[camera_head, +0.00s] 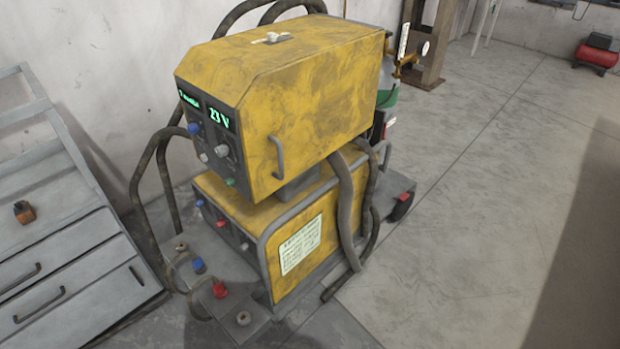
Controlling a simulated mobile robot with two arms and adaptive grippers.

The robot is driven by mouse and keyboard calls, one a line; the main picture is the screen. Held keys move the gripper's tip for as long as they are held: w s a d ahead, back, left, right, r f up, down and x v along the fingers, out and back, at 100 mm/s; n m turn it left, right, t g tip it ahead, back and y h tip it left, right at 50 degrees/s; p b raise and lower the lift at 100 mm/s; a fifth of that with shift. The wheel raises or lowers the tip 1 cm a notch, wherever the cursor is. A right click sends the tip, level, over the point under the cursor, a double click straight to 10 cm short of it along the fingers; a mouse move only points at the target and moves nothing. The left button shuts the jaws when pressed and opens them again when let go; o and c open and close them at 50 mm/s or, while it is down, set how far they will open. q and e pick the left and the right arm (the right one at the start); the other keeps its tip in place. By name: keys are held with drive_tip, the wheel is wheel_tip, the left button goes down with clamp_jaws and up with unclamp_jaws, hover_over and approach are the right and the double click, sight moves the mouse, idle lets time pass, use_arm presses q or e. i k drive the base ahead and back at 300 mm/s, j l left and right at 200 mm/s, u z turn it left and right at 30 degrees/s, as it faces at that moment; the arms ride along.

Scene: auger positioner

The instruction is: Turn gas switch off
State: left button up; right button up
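A worn yellow welding machine stands in the middle of the view, with an upper box (290,85) on a lower yellow unit (300,225). Its dark front panel (212,150) faces left and has lit green displays, one reading "23 V". The panel carries a blue knob (194,129), a light grey knob (221,151) and a small green button or switch (230,182). I cannot tell which control is the gas switch. Neither gripper is in view.
A grey drawer cabinet (60,240) with an orange-black item (24,211) stands at the left. Thick hoses (345,205) hang beside the machine, which sits on a wheeled cart. Open concrete floor (480,200) lies to the right. A red compressor (597,54) is far right.

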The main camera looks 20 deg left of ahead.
sight(230, 181)
drive_tip(key=j+z, duration=1.55)
drive_tip(key=k+l, duration=0.05)
drive_tip(key=l, duration=0.1)
